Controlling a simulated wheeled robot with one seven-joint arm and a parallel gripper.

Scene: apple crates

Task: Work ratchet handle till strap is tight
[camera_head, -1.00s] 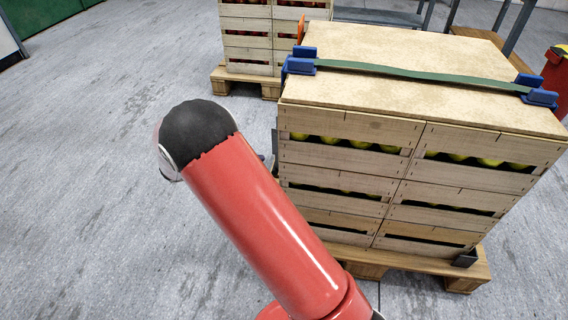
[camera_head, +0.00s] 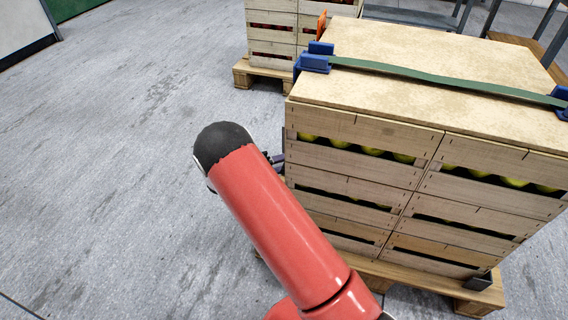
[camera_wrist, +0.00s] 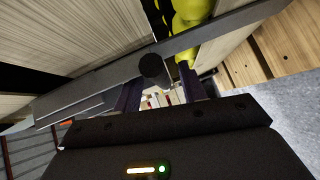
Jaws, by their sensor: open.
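A green strap (camera_head: 440,78) runs over the board on top of the crate stack, between blue corner pieces (camera_head: 315,60). In the wrist view, a long grey bar or band (camera_wrist: 95,90) crosses the crate side at a slant. A dark round knob (camera_wrist: 153,68) sits on it; I cannot tell for sure whether this is the ratchet handle. My gripper (camera_wrist: 163,90) is open, its dark purple fingers either side of the line below the knob. I cannot tell whether it touches.
The slatted crates (camera_head: 365,130) hold yellow-green apples and stand on a wooden pallet (camera_head: 425,283). Another crate stack (camera_head: 272,32) with red fruit stands behind. A metal-framed table (camera_head: 410,14) is at the back. The grey floor on the left is clear.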

